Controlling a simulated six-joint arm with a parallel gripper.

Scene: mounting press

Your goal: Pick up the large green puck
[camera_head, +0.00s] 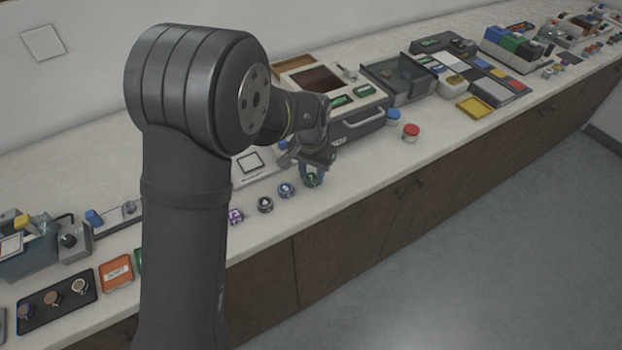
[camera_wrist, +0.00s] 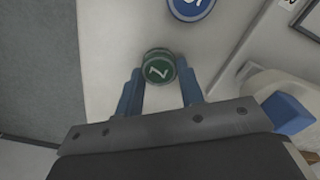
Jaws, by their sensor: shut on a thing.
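The green puck (camera_head: 310,180) is at the end of the row of pucks near the counter's front edge. In the wrist view the green puck (camera_wrist: 158,66) shows a white mark on its top. My gripper (camera_head: 311,172) points down over it. In the wrist view the blue fingertips of my gripper (camera_wrist: 160,82) sit on either side of the puck, shut on it. I cannot tell whether the puck touches the counter.
A blue puck (camera_head: 286,190), a dark puck (camera_head: 265,205) and a purple puck (camera_head: 236,216) stand to the left. The press (camera_head: 350,125) with its light handle is behind to the right. Red-lidded (camera_head: 411,131) and blue-lidded (camera_head: 393,117) jars stand right of it.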

